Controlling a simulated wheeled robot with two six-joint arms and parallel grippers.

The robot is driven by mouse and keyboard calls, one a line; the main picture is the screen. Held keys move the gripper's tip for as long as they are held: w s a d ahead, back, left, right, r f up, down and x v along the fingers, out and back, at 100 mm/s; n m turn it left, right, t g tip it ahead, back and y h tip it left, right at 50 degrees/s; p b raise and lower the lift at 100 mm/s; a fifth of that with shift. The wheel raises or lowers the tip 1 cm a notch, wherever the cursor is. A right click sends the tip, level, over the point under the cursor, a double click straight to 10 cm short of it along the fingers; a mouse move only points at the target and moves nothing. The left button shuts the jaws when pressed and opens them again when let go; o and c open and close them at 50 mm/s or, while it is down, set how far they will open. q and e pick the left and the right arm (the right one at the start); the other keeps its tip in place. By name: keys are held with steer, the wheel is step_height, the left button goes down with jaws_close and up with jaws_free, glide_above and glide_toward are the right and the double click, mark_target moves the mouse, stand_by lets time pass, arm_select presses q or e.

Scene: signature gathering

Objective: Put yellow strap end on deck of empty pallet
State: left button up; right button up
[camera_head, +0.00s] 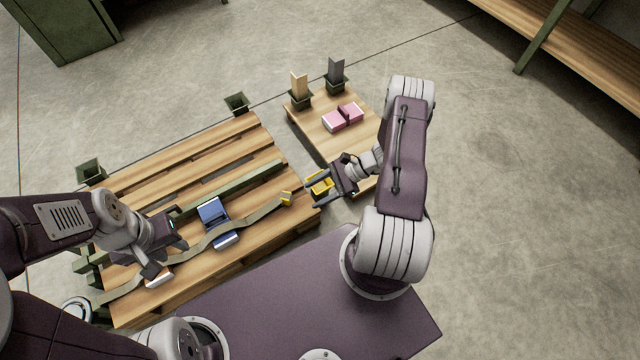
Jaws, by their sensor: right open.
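An olive strap (238,229) winds across the slatted wooden pallet (143,174). Its yellow end (287,198) is at the pallet's right side; I cannot tell whether it touches the deck. My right gripper (312,190) is open just right of this end. A yellow block-like thing (321,184) shows between or beneath its fingers; I cannot tell whether they touch it. My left gripper (174,258) looks open over the left part of the pallet, near the strap. Its arm hides part of the pallet and strap.
A blue thing (213,212) and a white piece (159,277) are on the pallet. Dark sockets (237,103) stand at the pallet's corners. Concrete floor is clear at right.

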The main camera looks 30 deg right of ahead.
steer(key=s+a+r+n+h, duration=0.1)
steer(key=s+r+n+h, duration=0.1)
steer(key=r+n, duration=0.4)
steer(key=s+a+r+n+g+h, duration=0.1)
steer(key=s+r+n+h, duration=0.1)
steer(key=r+n+h, duration=0.3)
steer(key=s+a+r+n+h, duration=0.1)
steer(key=s+r+n+h, duration=0.2)
steer(key=r+n, duration=0.5)
step_height(320, 180, up, 2)
steer(key=shift+h, duration=0.4)
